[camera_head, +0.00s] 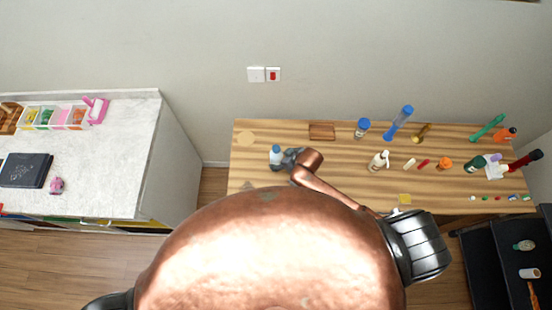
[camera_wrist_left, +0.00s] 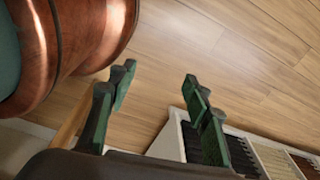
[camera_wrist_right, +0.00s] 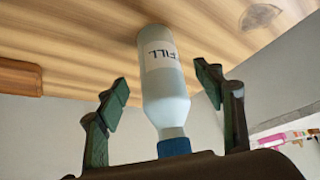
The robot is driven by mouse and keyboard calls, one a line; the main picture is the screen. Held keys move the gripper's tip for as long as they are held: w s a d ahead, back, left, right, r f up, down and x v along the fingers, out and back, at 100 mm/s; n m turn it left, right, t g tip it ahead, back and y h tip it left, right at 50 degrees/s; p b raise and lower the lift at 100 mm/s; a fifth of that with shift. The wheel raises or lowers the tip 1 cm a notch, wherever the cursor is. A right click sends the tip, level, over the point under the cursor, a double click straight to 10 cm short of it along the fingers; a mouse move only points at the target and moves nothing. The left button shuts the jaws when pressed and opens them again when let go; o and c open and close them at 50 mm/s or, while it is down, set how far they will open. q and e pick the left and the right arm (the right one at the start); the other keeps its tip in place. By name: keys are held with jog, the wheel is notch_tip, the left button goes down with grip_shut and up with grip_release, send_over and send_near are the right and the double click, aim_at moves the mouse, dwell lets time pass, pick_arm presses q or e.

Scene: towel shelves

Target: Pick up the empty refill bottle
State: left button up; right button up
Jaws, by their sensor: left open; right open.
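The refill bottle (camera_head: 275,154) is pale blue-white with a blue cap and stands at the left part of the wooden table. In the right wrist view the bottle (camera_wrist_right: 163,85) shows a white label with the letters "FILL". My right gripper (camera_head: 284,157) is beside it. In the right wrist view my right gripper (camera_wrist_right: 161,78) is open, with one finger on each side of the bottle and gaps visible. Whether the bottle is empty I cannot tell. My left gripper (camera_wrist_left: 158,78) is open and empty above the wood floor, seen only in the left wrist view.
The wooden table (camera_head: 330,178) also holds a brown block (camera_head: 322,131), a blue-capped bottle (camera_head: 362,128), a white pump bottle (camera_head: 379,160) and several small items to the right. A white counter (camera_head: 100,170) stands left, dark shelves (camera_head: 490,260) at lower right.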

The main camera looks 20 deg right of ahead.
jog(key=x, duration=0.3)
jog(key=shift+w+a, duration=0.15)
jog(key=shift+w, duration=0.35)
jog(key=shift+a+f, duration=0.2)
jog(key=shift+f, duration=0.3)
jog(key=shift+w, duration=0.15)
jog(key=shift+c, duration=1)
jog(key=c, duration=0.5)
jog(key=shift+c, duration=0.8)
jog(key=c, duration=0.3)
pick_arm(q)
jog(key=shift+w+r, duration=0.15)
jog(key=shift+w, duration=0.55)
jog(key=shift+w+r, duration=0.15)
jog(key=shift+w, duration=0.55)
pick_arm(e)
jog(key=shift+c, duration=0.5)
